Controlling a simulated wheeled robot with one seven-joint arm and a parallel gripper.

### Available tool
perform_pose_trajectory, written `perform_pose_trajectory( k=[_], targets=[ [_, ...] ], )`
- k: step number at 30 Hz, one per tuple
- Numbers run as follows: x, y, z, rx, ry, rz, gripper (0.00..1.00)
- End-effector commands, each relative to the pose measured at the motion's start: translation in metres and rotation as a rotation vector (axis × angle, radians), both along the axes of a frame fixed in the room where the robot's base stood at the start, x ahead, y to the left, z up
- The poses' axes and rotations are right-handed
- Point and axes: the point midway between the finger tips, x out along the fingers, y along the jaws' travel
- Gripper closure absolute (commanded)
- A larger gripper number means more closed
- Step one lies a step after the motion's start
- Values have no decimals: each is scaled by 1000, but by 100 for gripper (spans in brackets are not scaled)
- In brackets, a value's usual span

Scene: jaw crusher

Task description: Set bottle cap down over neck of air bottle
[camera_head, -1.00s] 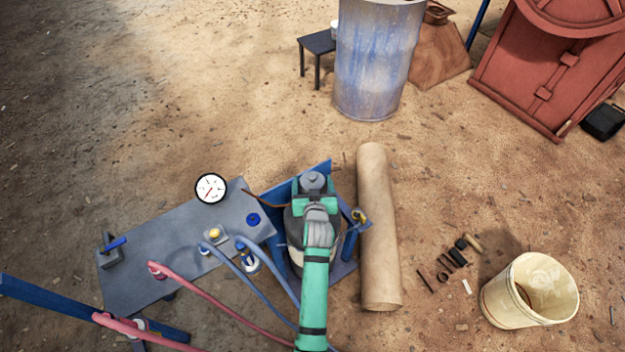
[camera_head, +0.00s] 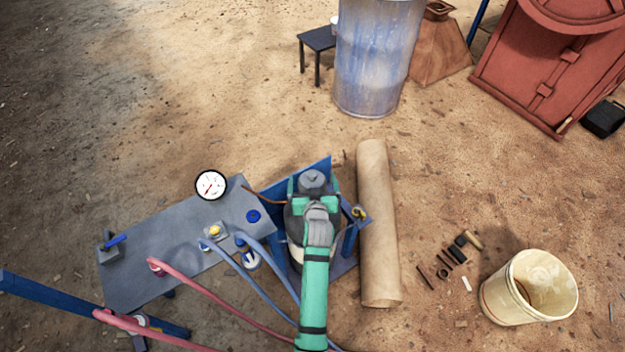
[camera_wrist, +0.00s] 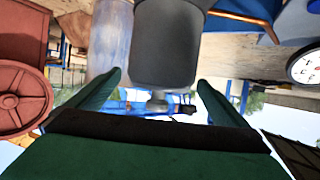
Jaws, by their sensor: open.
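The bottle cap (camera_head: 313,178) is a dark grey cylinder with a small knob on top. It stands upright over the top of the air bottle, a dark bottle with a pale band (camera_head: 296,257) in a blue stand. The bottle's neck is hidden. My gripper (camera_head: 313,188) is open, with its green fingers on either side of the cap. In the wrist view, which looks upside down, the cap (camera_wrist: 168,45) lies just ahead of my gripper (camera_wrist: 160,85), with gaps between it and the fingers. Whether the cap is fully seated cannot be told.
A grey bench (camera_head: 150,260) with a gauge (camera_head: 211,185), knobs and hoses stands close on the left. The blue stand (camera_head: 345,262) surrounds the bottle. A brown roll (camera_head: 379,225) lies to the right, with small parts and a cream bucket (camera_head: 500,300) beyond.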

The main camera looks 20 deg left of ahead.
Motion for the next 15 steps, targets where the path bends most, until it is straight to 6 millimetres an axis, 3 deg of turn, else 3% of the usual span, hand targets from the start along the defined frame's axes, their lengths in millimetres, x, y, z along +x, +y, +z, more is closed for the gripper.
perform_pose_trajectory(
  k=[15],
  targets=[
    [-74,-30,33,0,-1,0,2]
  ],
)
